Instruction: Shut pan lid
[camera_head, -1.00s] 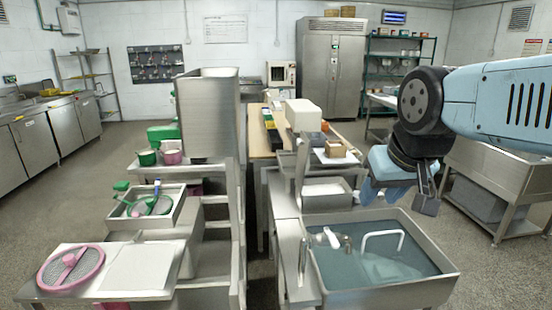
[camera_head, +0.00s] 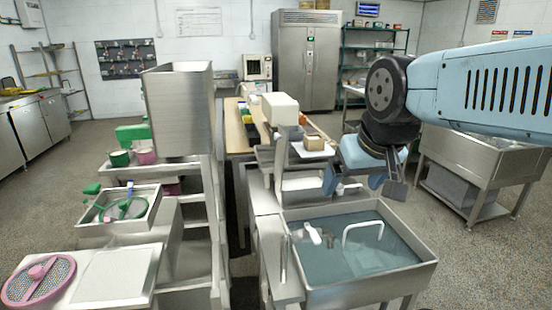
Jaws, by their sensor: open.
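A metal pan (camera_head: 305,190) sits on the bench behind the water-filled sink. The gripper covers part of the area at the pan's right, so the pan's right end is partly hidden.
A sink (camera_head: 360,250) with water and a white handle stands in front of the pan. A pink round sieve (camera_head: 38,280) lies front left. Open floor shows between benches and right.

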